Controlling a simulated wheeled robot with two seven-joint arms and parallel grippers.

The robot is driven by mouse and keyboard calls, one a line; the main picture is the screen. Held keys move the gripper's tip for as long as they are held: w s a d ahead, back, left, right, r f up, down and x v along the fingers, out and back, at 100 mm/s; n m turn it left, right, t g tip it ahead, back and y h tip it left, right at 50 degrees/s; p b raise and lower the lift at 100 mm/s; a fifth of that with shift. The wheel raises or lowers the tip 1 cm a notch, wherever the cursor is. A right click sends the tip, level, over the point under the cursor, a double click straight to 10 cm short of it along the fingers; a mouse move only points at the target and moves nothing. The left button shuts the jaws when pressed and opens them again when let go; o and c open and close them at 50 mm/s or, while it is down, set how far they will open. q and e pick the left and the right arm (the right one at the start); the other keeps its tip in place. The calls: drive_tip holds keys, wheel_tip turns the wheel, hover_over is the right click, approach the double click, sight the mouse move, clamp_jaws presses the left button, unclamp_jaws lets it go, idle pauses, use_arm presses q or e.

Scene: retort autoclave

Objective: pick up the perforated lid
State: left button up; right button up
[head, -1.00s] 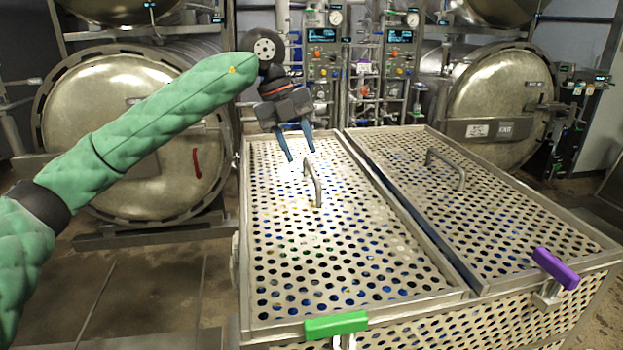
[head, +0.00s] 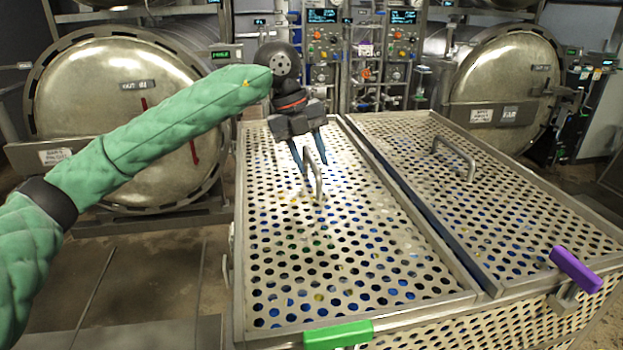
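Two perforated metal lids lie side by side on a perforated crate. The left perforated lid (head: 335,250) has a bent metal handle (head: 317,176) near its far part. The right perforated lid (head: 490,220) has a similar handle (head: 455,158). My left gripper (head: 315,168) points down at the left lid's handle, its two blue fingers apart. The fingers appear to be on either side of the handle or just beside it; whether they touch it I cannot tell. My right gripper is out of view.
A green latch handle (head: 338,334) and a purple latch handle (head: 576,269) stick out at the crate's front. Round autoclave doors stand behind at left (head: 115,125) and right (head: 500,85). Control panels (head: 362,50) are between them. Floor is clear left of the crate.

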use_arm(q)
drive_tip(key=shift+s+d+f, duration=0.2)
drive_tip(key=shift+f, duration=0.25)
drive_tip(key=shift+c, duration=0.2)
drive_tip(key=shift+w, duration=0.1)
clamp_jaws()
drive_tip(key=shift+r, duration=0.15)
idle(0.7)
